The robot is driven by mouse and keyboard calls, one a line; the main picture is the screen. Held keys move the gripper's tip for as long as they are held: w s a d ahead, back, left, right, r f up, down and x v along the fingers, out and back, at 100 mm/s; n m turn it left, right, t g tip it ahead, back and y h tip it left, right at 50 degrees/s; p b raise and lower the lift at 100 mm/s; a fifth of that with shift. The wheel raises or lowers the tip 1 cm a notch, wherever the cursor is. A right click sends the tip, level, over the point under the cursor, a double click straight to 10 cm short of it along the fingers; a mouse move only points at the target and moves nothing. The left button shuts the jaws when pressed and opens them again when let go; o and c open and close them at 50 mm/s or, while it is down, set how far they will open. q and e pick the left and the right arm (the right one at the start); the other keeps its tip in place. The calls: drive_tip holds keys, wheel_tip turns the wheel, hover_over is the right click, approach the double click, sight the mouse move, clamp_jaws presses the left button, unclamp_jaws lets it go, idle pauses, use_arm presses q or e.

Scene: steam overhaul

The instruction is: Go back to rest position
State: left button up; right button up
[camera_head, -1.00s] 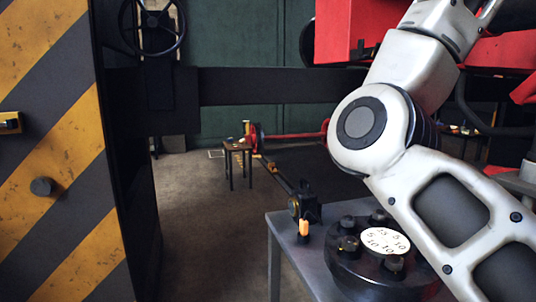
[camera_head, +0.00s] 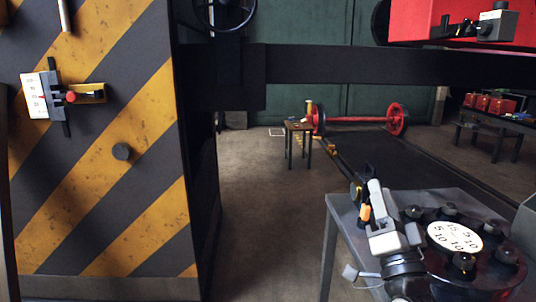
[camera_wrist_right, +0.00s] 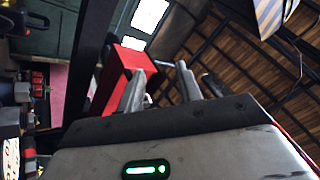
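My right gripper (camera_head: 388,213) shows in the head view at the lower right, coming up from the bottom edge in front of the grey table (camera_head: 340,210). In the right wrist view its grey fingers (camera_wrist_right: 160,78) stand apart, with nothing seen between them. The gripper appears empty. I cannot tell its exact distance from the table. My left gripper is in neither view.
On the table sits a dark round flange (camera_head: 500,285) with bolts and a white numbered disc (camera_head: 455,237). An orange-tipped item (camera_head: 365,213) is beside the gripper. A striped panel (camera_head: 95,190) with a gauge (camera_head: 38,97) stands left. Open floor (camera_head: 265,220) lies between.

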drive_tip(key=s+a+f+n+g+y, duration=0.2)
drive_tip(key=s+a+f+n+g, duration=0.15)
drive_tip(key=f, duration=0.55)
drive_tip(key=s+a+f+n+g+y, duration=0.2)
drive_tip(key=s+a+f+n+g, duration=0.15)
drive_tip(key=f, duration=0.65)
drive_tip(key=s+a+f+n+g, duration=0.3)
drive_tip(key=s+f+g, duration=0.4)
drive_tip(key=s+f, duration=0.7)
drive_tip(key=shift+s+a+f+n, duration=0.15)
drive_tip(key=shift+s+f+n, duration=0.2)
drive_tip(key=shift+s+n, duration=0.4)
